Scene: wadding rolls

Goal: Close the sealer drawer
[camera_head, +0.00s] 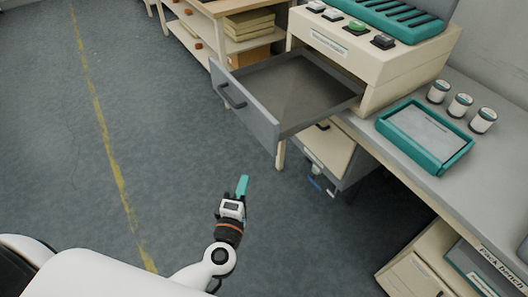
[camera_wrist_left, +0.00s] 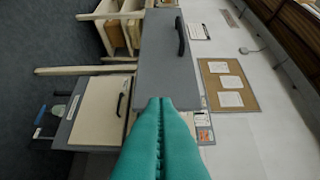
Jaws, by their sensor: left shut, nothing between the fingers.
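The grey sealer drawer (camera_head: 245,108) is pulled out from under the cream sealer (camera_head: 375,52) in the head view, and its inside looks empty. Its front carries a dark handle (camera_head: 232,96). My left gripper (camera_head: 243,186) is shut and empty, below and in front of the drawer in the head view. In the left wrist view, the teal fingers (camera_wrist_left: 160,103) are together, and their tips overlap the edge of the drawer front (camera_wrist_left: 165,60); I cannot tell whether they touch it. The handle (camera_wrist_left: 180,36) shows beyond the tips. My right gripper is not in view.
A teal tray (camera_head: 462,160) and several white rolls (camera_head: 460,105) are on the bench (camera_head: 400,145) right of the sealer. A cream drawer unit (camera_head: 325,145) is below the open drawer. A wooden shelf (camera_head: 205,28) stands behind. The floor at left is clear.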

